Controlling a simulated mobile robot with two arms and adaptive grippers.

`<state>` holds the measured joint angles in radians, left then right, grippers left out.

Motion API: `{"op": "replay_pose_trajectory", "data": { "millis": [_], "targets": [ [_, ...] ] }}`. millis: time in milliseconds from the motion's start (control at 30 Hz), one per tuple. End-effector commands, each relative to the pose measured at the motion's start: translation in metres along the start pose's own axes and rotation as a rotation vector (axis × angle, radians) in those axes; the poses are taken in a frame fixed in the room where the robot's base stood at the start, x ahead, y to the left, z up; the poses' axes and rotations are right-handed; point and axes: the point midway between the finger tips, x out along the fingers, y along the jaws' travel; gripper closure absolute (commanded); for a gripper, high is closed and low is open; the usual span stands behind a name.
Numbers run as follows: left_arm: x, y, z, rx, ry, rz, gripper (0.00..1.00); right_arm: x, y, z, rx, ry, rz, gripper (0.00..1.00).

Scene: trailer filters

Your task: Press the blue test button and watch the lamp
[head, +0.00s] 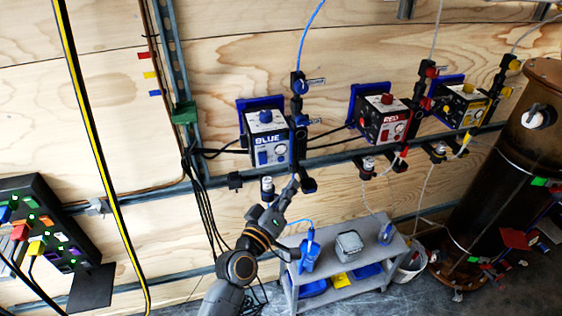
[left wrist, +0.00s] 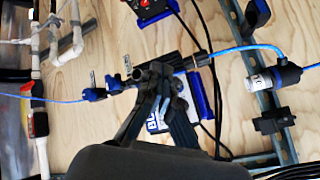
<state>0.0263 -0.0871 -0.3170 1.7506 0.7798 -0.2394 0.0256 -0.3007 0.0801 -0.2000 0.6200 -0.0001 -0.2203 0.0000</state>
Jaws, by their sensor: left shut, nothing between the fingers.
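The white box labelled BLUE (head: 267,151) is mounted on a blue plate on the plywood wall. A round blue knob (head: 266,116) sits on its top. I cannot tell which part is the test button or which is the lamp. My left gripper (head: 296,180) is shut and empty, just below and right of the box; I cannot tell whether it touches anything. In the left wrist view, the shut gripper (left wrist: 154,72) covers much of the box, leaving part of its lettered face (left wrist: 152,124) showing. My right gripper is not in view.
The red-labelled box (head: 383,121) and a yellow-labelled box (head: 462,106) hang to the right. A grey cart (head: 395,252) stands below. Black cables hang left of the box.

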Motion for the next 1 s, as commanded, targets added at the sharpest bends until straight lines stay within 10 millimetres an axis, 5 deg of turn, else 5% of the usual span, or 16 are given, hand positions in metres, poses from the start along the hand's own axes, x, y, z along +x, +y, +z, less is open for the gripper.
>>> {"op": "replay_pose_trajectory", "data": {
  "millis": [500, 1000],
  "targets": [
    [0.043, -0.032, -0.031, 0.001, 0.0, 0.0, 1.0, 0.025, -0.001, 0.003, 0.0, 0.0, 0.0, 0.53],
    [0.046, -0.034, -0.034, 0.0, -0.001, 0.0, 1.0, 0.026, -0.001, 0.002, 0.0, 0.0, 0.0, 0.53]
  ]
}}
